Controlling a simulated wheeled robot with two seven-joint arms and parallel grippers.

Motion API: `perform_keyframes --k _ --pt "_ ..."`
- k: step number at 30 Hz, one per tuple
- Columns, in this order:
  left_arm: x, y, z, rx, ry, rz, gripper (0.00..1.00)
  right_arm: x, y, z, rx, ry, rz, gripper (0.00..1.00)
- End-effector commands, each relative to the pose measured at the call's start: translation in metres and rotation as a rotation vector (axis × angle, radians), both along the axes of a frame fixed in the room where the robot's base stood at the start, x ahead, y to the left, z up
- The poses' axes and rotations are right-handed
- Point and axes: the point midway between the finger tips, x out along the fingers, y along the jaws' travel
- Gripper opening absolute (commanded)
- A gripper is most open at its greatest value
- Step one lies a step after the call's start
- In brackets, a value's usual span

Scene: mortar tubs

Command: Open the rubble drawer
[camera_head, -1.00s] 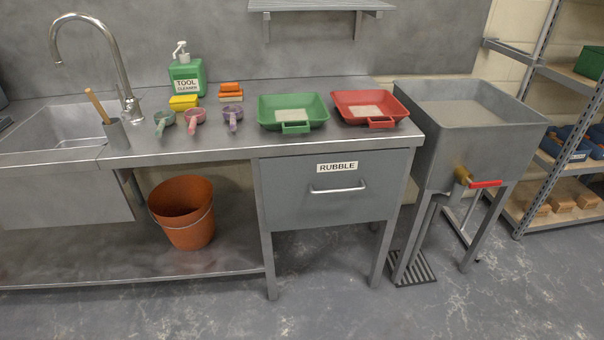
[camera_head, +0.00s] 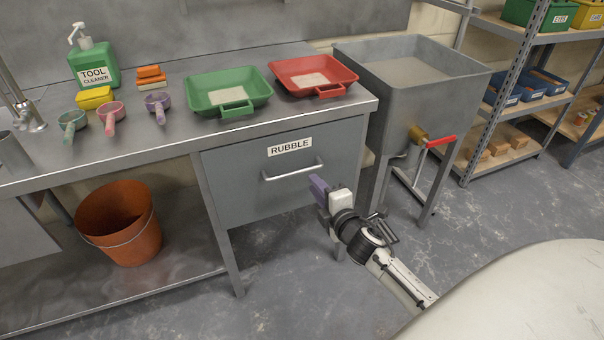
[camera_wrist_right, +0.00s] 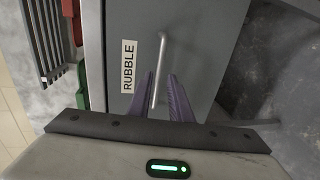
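The rubble drawer (camera_head: 285,185) is a grey front under the right part of the steel counter, closed flush. It carries a white RUBBLE label (camera_head: 289,146) and a silver bar handle (camera_head: 292,170). My right gripper (camera_head: 317,186) has purple fingers and is by the right end of the handle in the head view. In the right wrist view, the gripper (camera_wrist_right: 161,98) is open, with its fingers apart. The handle (camera_wrist_right: 158,70) runs lengthwise in the picture, its near part appearing between the fingers; I cannot tell whether they touch it. My left gripper is not in view.
A green tray (camera_head: 228,92) and a red tray (camera_head: 313,75) rest on the counter above the drawer. A steel tub (camera_head: 420,100) with a red-handled tap stands to the right. An orange bucket (camera_head: 118,222) is left below. Floor before the drawer is clear.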

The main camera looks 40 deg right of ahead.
Motion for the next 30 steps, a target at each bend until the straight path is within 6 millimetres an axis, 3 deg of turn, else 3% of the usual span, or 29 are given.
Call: perform_keyframes --k 15,29,30 --pt "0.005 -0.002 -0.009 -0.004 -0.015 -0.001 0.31 0.08 -0.019 -0.018 0.004 0.0 -0.001 0.19" --pt "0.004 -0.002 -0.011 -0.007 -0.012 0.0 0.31 0.091 -0.021 -0.02 0.005 0.001 0.0 0.19" --pt "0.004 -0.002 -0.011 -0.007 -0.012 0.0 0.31 0.091 -0.021 -0.02 0.005 0.001 0.0 0.12"
